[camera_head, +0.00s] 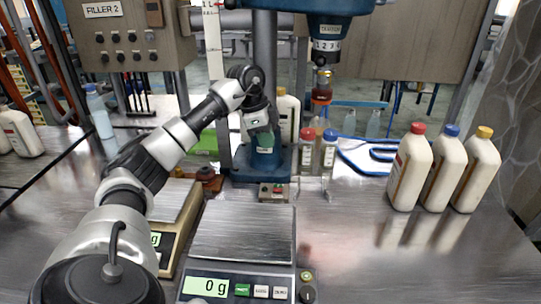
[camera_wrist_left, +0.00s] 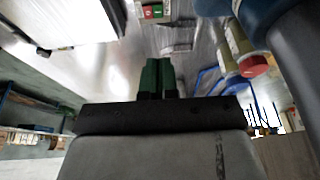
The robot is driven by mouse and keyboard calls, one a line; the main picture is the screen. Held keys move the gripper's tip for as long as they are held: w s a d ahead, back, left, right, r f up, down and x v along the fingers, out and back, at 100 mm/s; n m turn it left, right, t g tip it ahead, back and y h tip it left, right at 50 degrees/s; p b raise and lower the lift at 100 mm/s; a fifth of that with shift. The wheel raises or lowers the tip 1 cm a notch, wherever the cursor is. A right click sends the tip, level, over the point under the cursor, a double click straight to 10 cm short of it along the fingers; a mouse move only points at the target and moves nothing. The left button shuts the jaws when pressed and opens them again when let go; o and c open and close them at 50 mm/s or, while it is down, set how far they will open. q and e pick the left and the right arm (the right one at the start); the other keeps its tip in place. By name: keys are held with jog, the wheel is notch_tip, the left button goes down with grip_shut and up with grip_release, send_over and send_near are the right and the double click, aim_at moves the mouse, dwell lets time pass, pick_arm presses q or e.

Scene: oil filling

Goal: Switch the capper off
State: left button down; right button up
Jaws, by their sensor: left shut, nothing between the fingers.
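The capper is the blue machine with a column (camera_head: 265,60) and a head (camera_head: 328,28) at the top centre of the head view. A small switch box with a red and a green button (camera_head: 273,192) sits on the table at the front of its base. The box also shows at the top of the left wrist view (camera_wrist_left: 152,11). My left gripper (camera_head: 264,142) is in front of the column, above and behind the box and apart from it. Its green fingers (camera_wrist_left: 158,76) are together with nothing between them. My right gripper is not in view.
A scale reading 0 g (camera_head: 240,235) stands in front of the box, with another scale (camera_head: 172,205) to its left. Small red- and blue-capped bottles (camera_head: 307,155) stand right of the base. Three large capped bottles (camera_head: 442,172) stand farther right. The table's front right is clear.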

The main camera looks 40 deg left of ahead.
pick_arm(q)
send_near(278, 189)
jog(key=w+f, duration=0.1)
jog(key=f, duration=0.2)
jog(key=w+f, duration=0.1)
jog(key=f, duration=0.1)
jog(key=shift+w+d+f, duration=0.2)
jog(key=shift+w+d, duration=0.1)
jog(key=shift+f, duration=0.7)
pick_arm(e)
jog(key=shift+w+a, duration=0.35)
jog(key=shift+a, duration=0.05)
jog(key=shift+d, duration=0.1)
pick_arm(q)
jog(key=shift+p, duration=0.4)
jog(key=shift+f, duration=0.2)
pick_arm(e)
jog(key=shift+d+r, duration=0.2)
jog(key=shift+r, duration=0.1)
pick_arm(q)
jog(key=shift+s+d+r+p, duration=0.2)
jog(key=shift+s+d+p, duration=0.15)
jog(key=shift+p, duration=0.25)
jog(key=shift+s+d, duration=0.1)
jog(key=shift+s, duration=0.1)
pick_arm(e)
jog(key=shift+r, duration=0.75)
